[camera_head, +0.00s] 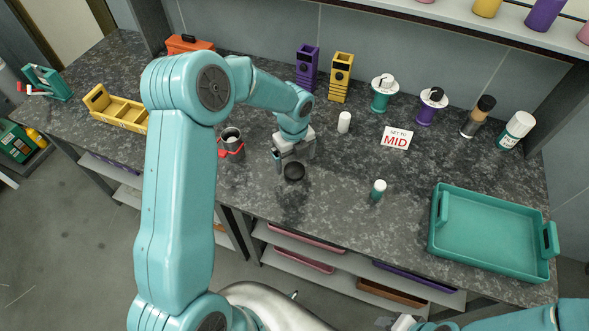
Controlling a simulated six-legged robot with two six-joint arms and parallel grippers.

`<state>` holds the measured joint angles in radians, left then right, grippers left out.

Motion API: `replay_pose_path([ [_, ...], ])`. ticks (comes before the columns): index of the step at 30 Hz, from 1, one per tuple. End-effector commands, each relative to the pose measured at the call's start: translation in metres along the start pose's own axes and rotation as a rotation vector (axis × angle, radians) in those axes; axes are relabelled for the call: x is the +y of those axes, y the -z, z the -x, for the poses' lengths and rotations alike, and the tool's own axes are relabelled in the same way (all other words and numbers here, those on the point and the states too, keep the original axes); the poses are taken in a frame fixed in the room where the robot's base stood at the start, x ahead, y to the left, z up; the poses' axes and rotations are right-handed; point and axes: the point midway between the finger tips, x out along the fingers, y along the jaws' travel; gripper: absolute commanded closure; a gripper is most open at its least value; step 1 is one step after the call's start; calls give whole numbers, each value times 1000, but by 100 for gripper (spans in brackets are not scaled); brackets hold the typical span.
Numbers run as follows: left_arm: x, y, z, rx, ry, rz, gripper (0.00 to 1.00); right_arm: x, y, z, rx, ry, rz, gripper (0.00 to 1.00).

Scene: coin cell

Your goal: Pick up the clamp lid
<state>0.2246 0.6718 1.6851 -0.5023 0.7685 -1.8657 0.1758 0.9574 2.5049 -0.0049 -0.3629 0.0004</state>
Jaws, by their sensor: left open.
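A small black round piece, which looks like the clamp lid (294,172), is on the dark stone counter near its front edge. My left gripper (291,163) points down at it, open, with its fingers close by. I cannot tell whether the fingers touch the lid. A grey metal cup with a red clamp around it (231,151) stands to the left of the gripper. My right gripper (403,322) shows only in part at the bottom edge, and its jaws cannot be made out.
A green tray (480,258) lies at the right. A white-capped vial (378,188), a white cylinder (344,122) and a "MID" sign (396,138) stand mid-counter. Purple (306,69) and yellow (341,77) holders stand behind. A yellow caddy (116,110) is at left.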

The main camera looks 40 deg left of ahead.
Motion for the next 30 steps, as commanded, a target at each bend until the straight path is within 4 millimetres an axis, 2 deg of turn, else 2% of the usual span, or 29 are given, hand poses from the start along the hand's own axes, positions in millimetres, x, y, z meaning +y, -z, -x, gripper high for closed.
replay_pose_path([
  [6, -2, 6, -35, 3, -3, 0, 6, -3, 0, 9, 0, 0, 0, 57],
  [9, -3, 4, -45, 2, -2, 0, 6, -3, 0, 9, 0, 0, 0, 57],
  [17, -4, 4, -48, 0, 1, 1, 6, -3, 0, 9, 0, 0, 0, 57],
  [21, -4, 4, -48, 0, 0, 1, 51, -3, 0, 9, 0, 0, 0, 57],
  [22, -4, 4, -48, 0, 0, 0, 61, -3, 0, 9, 0, 0, 0, 57],
  [23, -4, 4, -48, 1, 0, 1, 66, -3, 0, 9, 0, 0, 0, 57],
  [30, -4, 4, -47, 0, 0, 0, 66, -3, 0, 9, 0, 0, 0, 57],
])
